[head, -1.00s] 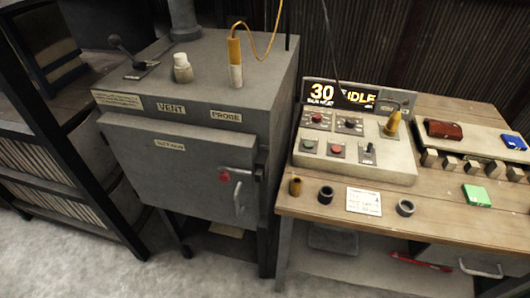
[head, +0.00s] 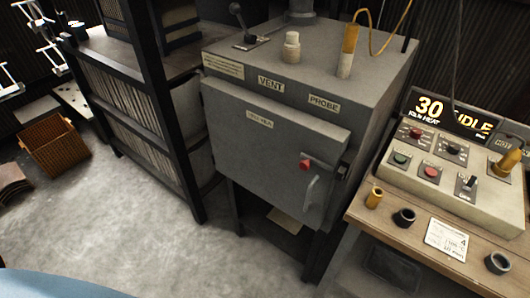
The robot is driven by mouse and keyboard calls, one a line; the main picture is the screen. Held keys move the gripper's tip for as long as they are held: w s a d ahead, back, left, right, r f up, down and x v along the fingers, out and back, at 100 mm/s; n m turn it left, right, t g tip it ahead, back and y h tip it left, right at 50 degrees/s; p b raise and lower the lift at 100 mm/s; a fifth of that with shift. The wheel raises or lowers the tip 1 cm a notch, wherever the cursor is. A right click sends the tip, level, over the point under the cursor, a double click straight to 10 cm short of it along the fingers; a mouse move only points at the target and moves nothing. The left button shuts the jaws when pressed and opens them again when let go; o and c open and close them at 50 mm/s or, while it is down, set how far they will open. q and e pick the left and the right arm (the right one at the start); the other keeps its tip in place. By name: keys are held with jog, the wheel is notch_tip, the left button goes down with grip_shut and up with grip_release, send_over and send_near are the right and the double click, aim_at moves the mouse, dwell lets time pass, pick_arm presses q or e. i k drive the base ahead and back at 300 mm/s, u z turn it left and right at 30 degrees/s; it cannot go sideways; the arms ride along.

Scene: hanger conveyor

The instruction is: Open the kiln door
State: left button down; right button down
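The kiln (head: 385,65) is a grey box on dark legs in the middle right of the head view. Its door (head: 255,160) is a grey front panel and looks closed against the body. Near the door's right edge is a latch lever with a red knob (head: 305,165). Below it is a grey pull handle (head: 311,192). On top are a dark vent lever (head: 240,22), a pale knob (head: 292,46) and a yellow-and-white probe (head: 348,50) with a yellow cable. Neither of my grippers is in view.
A control panel (head: 440,175) with a lit display stands on a wooden bench at right, close beside the kiln. A dark rack (head: 140,120) stands left of the kiln. A brown crate (head: 55,150) sits far left. The floor (head: 160,240) before the kiln is clear.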

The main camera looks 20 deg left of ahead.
aim_at(257, 141)
jog(key=k, duration=0.5)
jog(key=u, duration=1.8)
jog(key=i, duration=1.35)
jog(key=z, duration=2.3)
